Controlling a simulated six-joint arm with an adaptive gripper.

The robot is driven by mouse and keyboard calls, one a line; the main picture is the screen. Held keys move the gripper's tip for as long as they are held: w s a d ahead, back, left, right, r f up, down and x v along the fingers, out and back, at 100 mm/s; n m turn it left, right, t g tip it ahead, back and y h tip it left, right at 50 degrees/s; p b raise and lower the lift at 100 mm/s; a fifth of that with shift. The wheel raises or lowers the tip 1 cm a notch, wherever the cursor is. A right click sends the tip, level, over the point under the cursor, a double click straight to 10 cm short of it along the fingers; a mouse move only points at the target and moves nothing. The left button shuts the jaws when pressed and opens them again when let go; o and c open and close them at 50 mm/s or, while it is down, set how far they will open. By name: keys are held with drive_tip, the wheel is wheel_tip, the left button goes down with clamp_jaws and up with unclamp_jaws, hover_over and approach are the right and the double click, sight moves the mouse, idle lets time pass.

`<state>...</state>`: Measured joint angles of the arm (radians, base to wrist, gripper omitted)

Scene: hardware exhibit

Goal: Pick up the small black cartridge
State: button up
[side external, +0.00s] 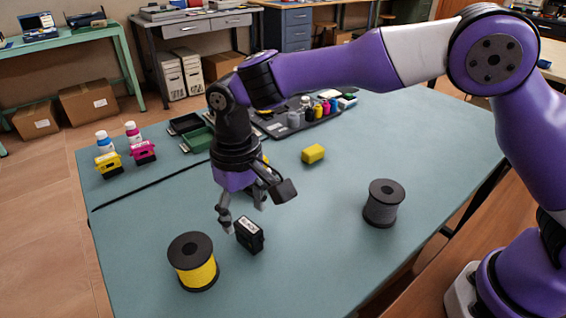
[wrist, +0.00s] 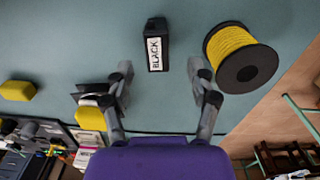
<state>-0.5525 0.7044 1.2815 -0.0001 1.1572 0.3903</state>
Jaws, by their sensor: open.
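The small black cartridge (side external: 249,234) stands on the blue-green table near its front, just right of the yellow spool. Its white label reads BLACK in the wrist view (wrist: 155,50). My gripper (side external: 243,216) is open and empty, pointing down, with its fingertips above and slightly behind the cartridge in the side view. In the wrist view my gripper (wrist: 160,72) has its two fingers spread wide, and the cartridge lies ahead, roughly centred between them. The fingers look apart from the cartridge.
A yellow wire spool (side external: 193,262) stands close left of the cartridge; a grey spool (side external: 383,204) stands to the right. A yellow block (side external: 313,154) lies behind. Yellow (side external: 108,165) and magenta (side external: 142,152) cartridges stand at left. The table (side external: 320,265) is clear between the spools, right of the cartridge.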

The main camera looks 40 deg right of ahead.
sight(248, 226)
wheel_tip(248, 226, down, 6)
drive_tip(key=shift+s+d+r, duration=0.1)
drive_tip(key=shift+d+r, duration=0.05)
clamp_jaws()
